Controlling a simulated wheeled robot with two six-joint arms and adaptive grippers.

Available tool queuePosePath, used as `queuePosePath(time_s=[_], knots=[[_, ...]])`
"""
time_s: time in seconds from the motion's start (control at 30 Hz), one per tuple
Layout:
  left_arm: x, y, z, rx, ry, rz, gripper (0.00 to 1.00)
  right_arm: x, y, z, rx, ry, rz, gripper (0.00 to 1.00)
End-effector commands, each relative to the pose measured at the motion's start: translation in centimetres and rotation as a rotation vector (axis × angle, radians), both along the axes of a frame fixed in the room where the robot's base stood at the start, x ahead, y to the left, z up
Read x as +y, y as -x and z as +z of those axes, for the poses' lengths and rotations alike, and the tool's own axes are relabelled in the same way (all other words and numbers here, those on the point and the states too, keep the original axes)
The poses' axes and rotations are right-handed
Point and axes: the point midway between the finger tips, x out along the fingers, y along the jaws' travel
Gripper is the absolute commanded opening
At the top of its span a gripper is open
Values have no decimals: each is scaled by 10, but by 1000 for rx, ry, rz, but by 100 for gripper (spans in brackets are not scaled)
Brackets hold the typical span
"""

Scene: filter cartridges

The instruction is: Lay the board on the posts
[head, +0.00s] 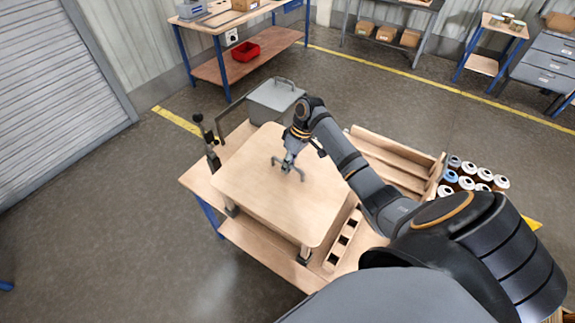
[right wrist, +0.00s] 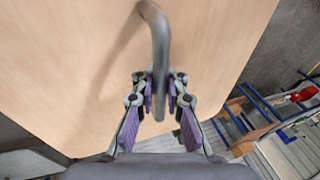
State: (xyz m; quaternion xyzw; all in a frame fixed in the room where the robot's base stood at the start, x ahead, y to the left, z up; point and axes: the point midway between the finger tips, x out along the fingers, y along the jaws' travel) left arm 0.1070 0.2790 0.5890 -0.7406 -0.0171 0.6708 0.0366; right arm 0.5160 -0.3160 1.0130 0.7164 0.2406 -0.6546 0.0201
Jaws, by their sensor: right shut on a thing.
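The board (head: 262,205) is a wide, pale wooden plate with rounded corners and a grey bar handle on top. My right gripper (head: 289,162) is over its middle and shut on the handle. In the right wrist view the fingers (right wrist: 160,82) flank the curved grey handle (right wrist: 158,35), with the board (right wrist: 70,60) beyond. Two posts show under the near edge, one at the left (head: 231,210) and one at the near corner (head: 305,255). Other posts are hidden by the board. I cannot tell whether the board touches them. My left gripper is not in view.
A wooden bench (head: 200,178) is under the board. A grey lidded box (head: 275,98) stands behind it and a dark stand (head: 211,150) at the left. A slotted wooden block (head: 345,238) is close to the right. A wooden rack (head: 395,158) and several cartridges (head: 484,174) are farther right.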

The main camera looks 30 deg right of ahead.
Motion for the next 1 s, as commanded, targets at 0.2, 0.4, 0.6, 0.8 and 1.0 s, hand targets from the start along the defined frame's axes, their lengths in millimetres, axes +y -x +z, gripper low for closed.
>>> queuePosePath(time_s=[0.2, 0.4, 0.6, 0.8, 1.0], knots=[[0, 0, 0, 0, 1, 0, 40, 0, -1, 1, -2, -1, 1, 0], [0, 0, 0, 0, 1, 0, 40, 0, -1, 1, -2, -1, 1, 0], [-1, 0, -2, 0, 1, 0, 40, 0, -1, -3, -2, -1, 0, 0], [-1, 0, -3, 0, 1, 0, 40, 0, -1, -9, -2, -2, 1, 0], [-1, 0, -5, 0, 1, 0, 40, 0, -1, -14, -3, -1, 2, 0]])
